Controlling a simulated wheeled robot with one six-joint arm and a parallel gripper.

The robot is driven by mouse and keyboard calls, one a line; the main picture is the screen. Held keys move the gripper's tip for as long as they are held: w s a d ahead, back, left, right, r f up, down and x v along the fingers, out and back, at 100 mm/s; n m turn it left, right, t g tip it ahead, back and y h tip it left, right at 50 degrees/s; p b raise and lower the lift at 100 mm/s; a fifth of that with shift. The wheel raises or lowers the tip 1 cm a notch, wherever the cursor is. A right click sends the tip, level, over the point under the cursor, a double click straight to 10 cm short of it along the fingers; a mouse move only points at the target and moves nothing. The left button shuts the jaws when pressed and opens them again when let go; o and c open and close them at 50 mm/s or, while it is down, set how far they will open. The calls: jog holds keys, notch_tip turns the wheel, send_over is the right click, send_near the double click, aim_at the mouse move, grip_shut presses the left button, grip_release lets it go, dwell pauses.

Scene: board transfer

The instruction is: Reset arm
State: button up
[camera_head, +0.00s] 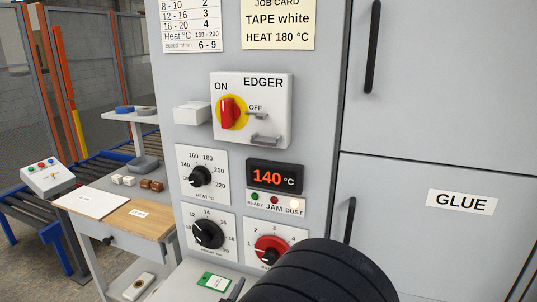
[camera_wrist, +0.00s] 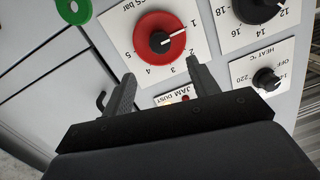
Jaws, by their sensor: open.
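My gripper (camera_wrist: 161,69) is open and empty in the wrist view. Its two dark fingers stand in front of the control panel (camera_head: 181,130), below the red pressure knob (camera_wrist: 160,40) in that picture. The red knob (camera_head: 270,249) points near 1. In the head view my dark arm covers the bottom middle, and most of the gripper is hidden. The red EDGER switch (camera_head: 230,112) is turned to ON. The display (camera_head: 275,177) reads 140 °C. The DUST lamp (camera_head: 294,206) looks lit. The heat knob (camera_head: 200,176) and another black knob (camera_head: 208,234) sit on the left.
Grey cabinet doors with handles (camera_head: 372,45) and a GLUE label (camera_head: 462,201) fill the right. A side table (camera_head: 90,224) with small blocks (camera_head: 129,181) and a roller conveyor (camera_head: 35,212) are at left. A green tag (camera_head: 213,281) lies below the panel.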

aim_at(270, 261)
jog(key=x, duration=1)
jog(key=shift+w+d+f, duration=0.1)
jog(key=shift+w+f, duration=0.15)
jog(key=m+b, duration=0.3)
jog(key=m, duration=0.1)
jog(key=shift+s, duration=0.1)
jog(key=m+b, duration=0.3)
jog(key=m, duration=0.1)
jog(key=shift+f+t+b, duration=0.1)
jog(key=shift+t+b, duration=0.25)
jog(key=shift+t, duration=0.05)
jog(key=shift+s+m, duration=0.25)
jog(key=shift+m, duration=0.25)
jog(key=v, duration=1)
jog(key=shift+r, duration=0.25)
jog(key=shift+d, duration=0.1)
